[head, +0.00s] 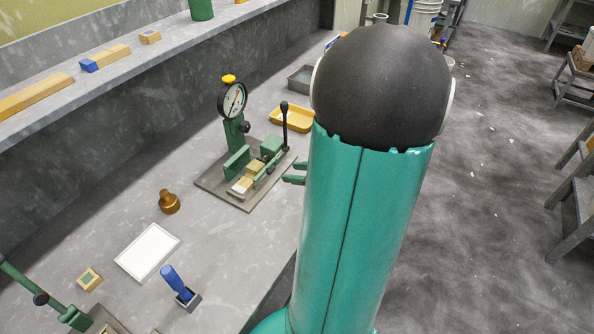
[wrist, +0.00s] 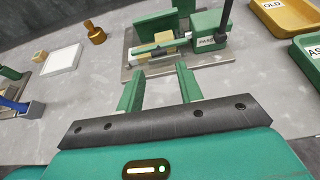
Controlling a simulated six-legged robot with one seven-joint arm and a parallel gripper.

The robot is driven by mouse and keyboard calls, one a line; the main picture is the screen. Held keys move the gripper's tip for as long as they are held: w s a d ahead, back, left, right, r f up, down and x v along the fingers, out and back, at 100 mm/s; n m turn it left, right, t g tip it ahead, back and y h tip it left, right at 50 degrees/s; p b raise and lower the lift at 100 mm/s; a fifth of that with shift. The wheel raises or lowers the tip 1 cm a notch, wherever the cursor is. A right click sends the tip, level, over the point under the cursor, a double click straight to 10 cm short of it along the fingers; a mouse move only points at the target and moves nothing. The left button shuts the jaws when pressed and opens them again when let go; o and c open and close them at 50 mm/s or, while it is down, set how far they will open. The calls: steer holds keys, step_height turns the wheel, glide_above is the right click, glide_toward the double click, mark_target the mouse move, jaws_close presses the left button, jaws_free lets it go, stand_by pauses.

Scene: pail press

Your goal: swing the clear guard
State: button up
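A green bench fixture (head: 237,163) with a round dial gauge (head: 233,100) stands on a grey base plate in the head view. A wooden block (head: 246,182) lies in it, and a black-knobbed lever (head: 284,128) stands upright at its right. In the wrist view the fixture's green box (wrist: 210,40) is marked PASS. I cannot make out a clear guard in either view. My gripper (wrist: 160,88) is open and empty, its two green fingers apart, on the near side of the fixture and not visibly touching it. In the head view, my arm hides part of the gripper.
A yellow tray (wrist: 281,16) marked OLD and a green tray (wrist: 309,50) lie right of the fixture. A brass weight (head: 169,203), a white tray (head: 148,252) and a blue-handled tool (head: 176,281) are to its left. Bench space between them is clear.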

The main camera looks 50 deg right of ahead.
mark_target(273, 170)
steer(key=x, duration=0.6)
steer(key=shift+w+a+f, duration=0.15)
steer(key=shift+w, duration=0.4)
steer(key=shift+c, duration=0.7)
steer(key=c, duration=0.4)
steer(key=shift+w+r, duration=0.15)
steer(key=shift+r, duration=0.75)
steer(key=shift+w+r, duration=0.15)
steer(key=shift+r, duration=0.75)
steer(key=shift+w+a+r, duration=0.1)
steer(key=shift+w+r, duration=0.3)
steer(key=shift+r, duration=0.4)
steer(key=shift+w+a+r, duration=0.1)
steer(key=shift+w+r, duration=0.35)
steer(key=shift+r, duration=0.4)
